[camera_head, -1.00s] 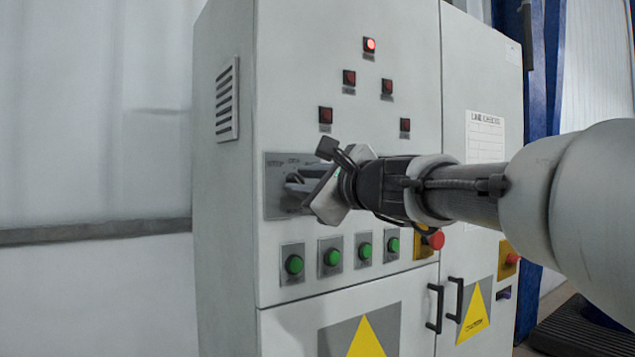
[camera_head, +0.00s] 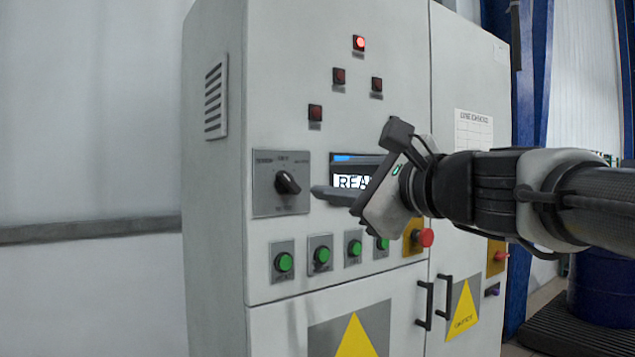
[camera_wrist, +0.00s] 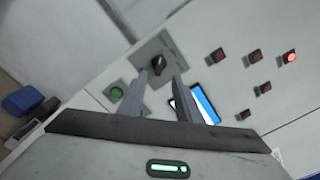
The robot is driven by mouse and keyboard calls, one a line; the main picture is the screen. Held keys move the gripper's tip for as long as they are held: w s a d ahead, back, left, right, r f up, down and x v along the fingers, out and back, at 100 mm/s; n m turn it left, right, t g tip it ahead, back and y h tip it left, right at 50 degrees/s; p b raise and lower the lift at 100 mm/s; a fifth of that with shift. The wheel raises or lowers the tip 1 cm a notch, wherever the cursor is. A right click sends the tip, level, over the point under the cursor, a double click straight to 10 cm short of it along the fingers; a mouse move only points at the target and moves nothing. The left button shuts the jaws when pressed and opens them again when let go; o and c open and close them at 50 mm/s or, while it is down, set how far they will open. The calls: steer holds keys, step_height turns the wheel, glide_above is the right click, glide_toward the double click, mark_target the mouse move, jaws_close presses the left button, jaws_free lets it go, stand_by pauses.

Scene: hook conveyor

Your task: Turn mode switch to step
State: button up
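The mode switch (camera_head: 287,183) is a black rotary knob on a grey plate on the cabinet front. In the head view it is uncovered and looks slanted; its small labels are too blurred to read. It also shows in the wrist view (camera_wrist: 158,64), just beyond the fingertips. My gripper (camera_head: 324,178) is open and empty, to the right of the knob and apart from it. In the wrist view its two fingers (camera_wrist: 161,77) point towards the switch plate with a clear gap between them.
A lit display (camera_head: 352,181) reading "REA…" is partly hidden behind my gripper. Green buttons (camera_head: 284,262) run below the switch, with a red emergency button (camera_head: 425,238) to the right. Indicator lamps sit above; the top one (camera_head: 359,43) is lit red. Left of the cabinet is free.

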steer(key=shift+v, duration=2.25)
steer(key=s+a+f+n+g+h+p, duration=0.1)
steer(key=s+f+n+g+h+p, duration=0.15)
steer(key=f+n, duration=0.3)
steer(key=s+f+n+g+h+p, duration=0.1)
steer(key=s+f+n+g+p, duration=0.3)
steer(key=f, duration=0.3)
steer(key=s+d+f+n+g+h+p, duration=0.3)
steer(key=s+d+f+n+h, duration=0.3)
steer(key=s+d+f+n, duration=0.2)
step_height(320, 180, down, 3)
steer(key=shift+s+d+f+n+p, duration=0.3)
steer(key=shift+s+n+p, duration=0.5)
steer(key=shift+n, duration=0.45)
steer(key=shift+w+h, duration=0.1)
steer(key=shift+h, duration=0.15)
